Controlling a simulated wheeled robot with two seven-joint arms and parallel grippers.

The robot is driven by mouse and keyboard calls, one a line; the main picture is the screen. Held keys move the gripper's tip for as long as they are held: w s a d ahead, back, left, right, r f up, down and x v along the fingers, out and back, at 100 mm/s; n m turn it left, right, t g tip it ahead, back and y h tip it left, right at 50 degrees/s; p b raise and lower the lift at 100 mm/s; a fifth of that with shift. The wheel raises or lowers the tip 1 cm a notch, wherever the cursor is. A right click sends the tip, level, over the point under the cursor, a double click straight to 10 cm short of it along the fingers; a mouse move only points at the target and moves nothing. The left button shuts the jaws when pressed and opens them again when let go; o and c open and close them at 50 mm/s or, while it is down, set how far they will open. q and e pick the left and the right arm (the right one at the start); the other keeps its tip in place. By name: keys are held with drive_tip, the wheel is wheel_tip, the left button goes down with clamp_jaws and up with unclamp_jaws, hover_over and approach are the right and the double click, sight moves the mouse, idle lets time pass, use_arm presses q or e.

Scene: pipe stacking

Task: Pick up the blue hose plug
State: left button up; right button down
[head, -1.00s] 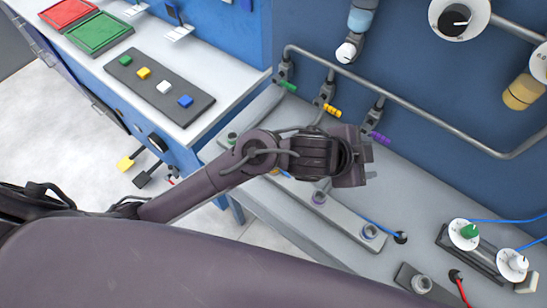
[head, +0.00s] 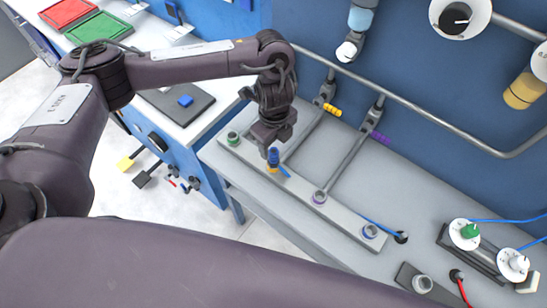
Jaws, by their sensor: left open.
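The blue hose plug (head: 273,156) stands near the orange-ringed socket (head: 271,169) on the grey socket rail (head: 345,216). A short blue piece (head: 284,172) shows just right of it. My left gripper (head: 272,143) points down from above, directly over the plug, with its jaws open. The plug's top is close to or between the fingers, and its upper part is partly hidden. I cannot tell whether the fingers touch it. My right gripper is not in view.
Green-ringed (head: 233,137), purple-ringed (head: 319,196) and blue-ringed (head: 370,231) sockets share the rail. Grey hoses or pipes run from the orange (head: 333,110) and purple (head: 379,138) wall fittings toward it. A blue cable (head: 383,226) lies to the right.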

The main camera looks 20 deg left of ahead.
sight(274, 151)
use_arm(q)
wheel_tip(274, 151, down, 6)
drive_tip(key=shift+s+f+b, duration=0.1)
drive_tip(key=shift+s+b, duration=0.05)
drive_tip(key=shift+b, duration=0.4)
clamp_jaws()
